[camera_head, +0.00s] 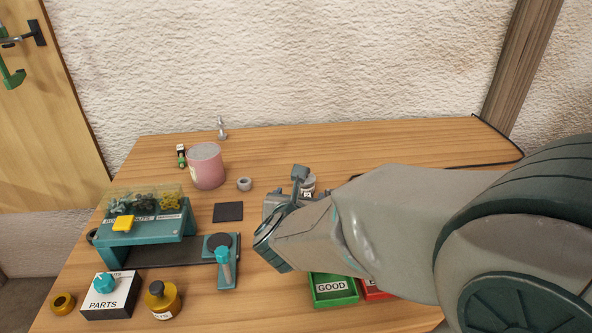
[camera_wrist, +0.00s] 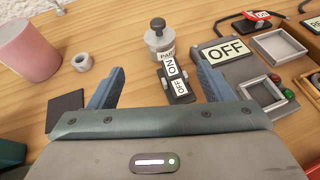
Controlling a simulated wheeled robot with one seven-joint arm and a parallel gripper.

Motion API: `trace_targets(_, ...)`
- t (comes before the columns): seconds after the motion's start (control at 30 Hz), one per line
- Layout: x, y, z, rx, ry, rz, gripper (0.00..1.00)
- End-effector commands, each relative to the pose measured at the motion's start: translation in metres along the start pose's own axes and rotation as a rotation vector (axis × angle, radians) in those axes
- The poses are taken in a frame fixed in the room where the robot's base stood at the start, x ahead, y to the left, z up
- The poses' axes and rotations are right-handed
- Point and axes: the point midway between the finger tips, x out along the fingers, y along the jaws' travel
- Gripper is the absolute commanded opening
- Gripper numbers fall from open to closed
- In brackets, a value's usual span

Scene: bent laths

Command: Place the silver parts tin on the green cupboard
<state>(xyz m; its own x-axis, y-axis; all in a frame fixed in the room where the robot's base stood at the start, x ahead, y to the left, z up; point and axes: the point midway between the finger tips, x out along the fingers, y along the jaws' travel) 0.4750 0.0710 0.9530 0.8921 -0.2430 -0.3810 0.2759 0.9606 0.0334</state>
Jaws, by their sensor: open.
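The silver parts tin (camera_wrist: 158,40) is a small grey round tin with a dark knob on its lid and a partly hidden "PARTS" label. It stands upright on the wooden table, beyond my fingertips in the wrist view. In the head view, the tin (camera_head: 309,184) shows only partly behind my gripper (camera_head: 284,192). My gripper (camera_wrist: 158,84) is open and empty, its blue-grey fingers spread on either side of the line to the tin. I cannot make out a green cupboard in either view.
An ON/OFF switch block (camera_wrist: 176,82) stands just before the tin, and a grey OFF panel (camera_wrist: 228,62) lies to its right. A pink cylinder (camera_head: 205,166), grey ring (camera_head: 244,184), teal bin stand (camera_head: 150,225) and green GOOD tray (camera_head: 333,289) are nearby. The back table is mostly clear.

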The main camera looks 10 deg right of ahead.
Motion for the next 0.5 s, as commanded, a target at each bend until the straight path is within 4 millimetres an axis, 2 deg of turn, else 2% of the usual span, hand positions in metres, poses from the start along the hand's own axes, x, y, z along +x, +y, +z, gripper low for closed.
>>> trace_targets(0.1, 0.022, -0.001, -0.002, -0.001, 0.004, -0.003, 0.73)
trace_targets(0.3, 0.052, 0.000, -0.002, -0.002, 0.004, -0.001, 0.73)
trace_targets(0.5, 0.065, -0.001, -0.001, -0.002, 0.001, 0.000, 0.73)
